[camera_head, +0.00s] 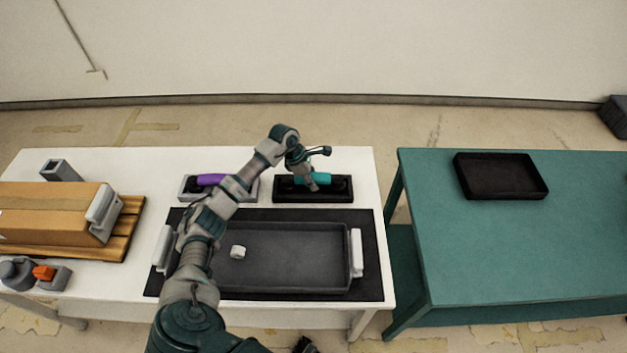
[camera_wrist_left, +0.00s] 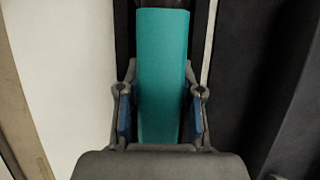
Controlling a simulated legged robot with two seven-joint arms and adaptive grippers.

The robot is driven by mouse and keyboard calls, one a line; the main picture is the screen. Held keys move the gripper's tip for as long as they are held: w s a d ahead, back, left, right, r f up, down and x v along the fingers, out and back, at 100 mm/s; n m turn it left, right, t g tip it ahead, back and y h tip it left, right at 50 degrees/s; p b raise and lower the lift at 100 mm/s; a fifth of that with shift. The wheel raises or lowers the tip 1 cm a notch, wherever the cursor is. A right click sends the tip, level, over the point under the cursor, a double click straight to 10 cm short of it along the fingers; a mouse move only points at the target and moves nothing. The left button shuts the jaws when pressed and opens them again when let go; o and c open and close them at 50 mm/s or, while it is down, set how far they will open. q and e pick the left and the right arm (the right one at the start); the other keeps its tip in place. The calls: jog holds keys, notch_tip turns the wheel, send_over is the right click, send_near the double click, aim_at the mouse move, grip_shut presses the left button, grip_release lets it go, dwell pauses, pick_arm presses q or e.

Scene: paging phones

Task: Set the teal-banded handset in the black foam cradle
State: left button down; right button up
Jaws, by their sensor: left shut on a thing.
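The teal-banded handset (camera_head: 322,178) is at the black foam cradle (camera_head: 283,197) near the back of the white table. My left gripper (camera_head: 312,182) is shut on its teal middle from above. In the left wrist view the teal band (camera_wrist_left: 161,75) fills the space between the two blue-padded fingers (camera_wrist_left: 160,118). Black edges show on both sides of the band there. The handset looks in line with the cradle, but I cannot tell whether it rests fully on the foam. A small dark part at the bottom edge of the head view may be my right gripper (camera_head: 305,346).
A purple-banded handset (camera_head: 211,179) lies in a grey cradle (camera_head: 188,193) to the left. A grey tray (camera_head: 290,282) holding a small white piece stands in front on a dark mat. A cardboard box (camera_head: 50,210) is at far left. A teal table (camera_head: 520,245) with a black tray (camera_head: 500,190) stands right.

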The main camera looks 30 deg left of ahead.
pick_arm(q)
jog(key=shift+f+b, duration=0.3)
jog(key=shift+f, duration=0.15)
dwell(0.3)
jog(key=c, duration=1)
grip_release()
jog(key=shift+c, duration=0.2)
jog(key=shift+r, duration=0.1)
jog(key=shift+p+v, duration=1.9)
jog(key=shift+v, duration=1.45)
jog(key=shift+p+v, duration=1.1)
jog(key=shift+v, duration=1)
